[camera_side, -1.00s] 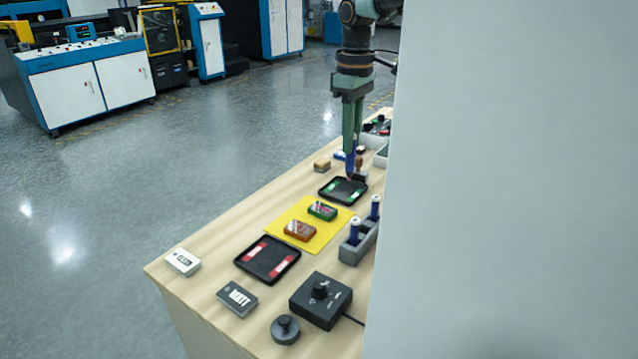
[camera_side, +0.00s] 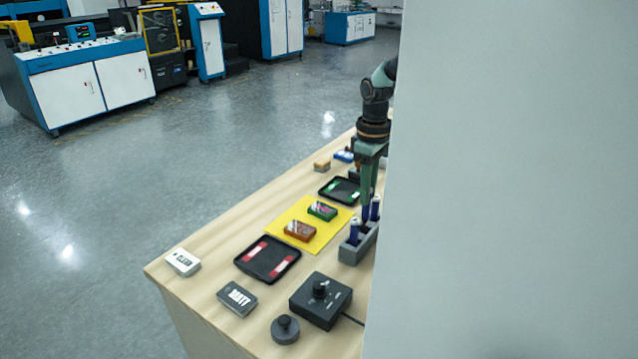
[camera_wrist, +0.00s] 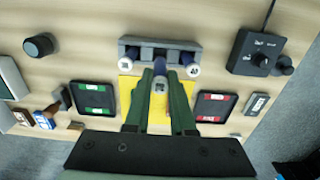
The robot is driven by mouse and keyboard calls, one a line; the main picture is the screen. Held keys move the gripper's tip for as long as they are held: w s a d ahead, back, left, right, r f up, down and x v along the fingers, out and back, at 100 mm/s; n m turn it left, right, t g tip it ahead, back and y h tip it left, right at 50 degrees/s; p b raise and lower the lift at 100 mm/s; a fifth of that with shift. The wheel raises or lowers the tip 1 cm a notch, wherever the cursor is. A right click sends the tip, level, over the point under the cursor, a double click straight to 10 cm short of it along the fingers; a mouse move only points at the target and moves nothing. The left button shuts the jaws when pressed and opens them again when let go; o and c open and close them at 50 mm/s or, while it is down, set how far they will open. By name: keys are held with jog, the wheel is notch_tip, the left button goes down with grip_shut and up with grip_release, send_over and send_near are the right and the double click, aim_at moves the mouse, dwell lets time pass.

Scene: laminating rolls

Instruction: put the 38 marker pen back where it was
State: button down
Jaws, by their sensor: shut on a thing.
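The held blue marker pen (camera_side: 366,213) is upright between the fingers of my gripper (camera_side: 367,196). Its pale end (camera_wrist: 159,86) shows between the fingertips in the wrist view. A grey pen rack (camera_side: 351,256) is directly below, with two other blue pens standing in it, a near one (camera_side: 354,231) and a far one (camera_side: 375,208). In the wrist view, the held pen is between these two, in front of the rack (camera_wrist: 137,43). I cannot tell whether its lower end is inside the rack's middle place. The number on the held pen is not readable.
A yellow mat (camera_side: 283,228) holds a green block (camera_side: 322,211) and an orange-brown block (camera_side: 299,231). Black trays with red (camera_side: 267,259) and green (camera_side: 337,190) strips are beside it. A black control box (camera_side: 321,300) is near the rack. A grey wall (camera_side: 510,180) hides the table's right side.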

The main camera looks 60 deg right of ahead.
aim_at(365, 217)
jog(key=shift+f, duration=2.45)
jog(key=shift+f, duration=0.1)
jog(key=c, duration=0.8)
grip_release()
jog(key=shift+o, duration=0.2)
notch_tip(365, 217, up, 12)
jog(key=shift+r, duration=0.1)
jog(key=w+a+r+t, duration=0.1)
jog(key=a+r+t, duration=0.1)
jog(key=a, duration=0.5)
jog(key=w+a+r+t, duration=0.1)
jog(key=a+r+t, duration=0.2)
jog(key=a, duration=0.5)
jog(key=shift+r+t, duration=0.3)
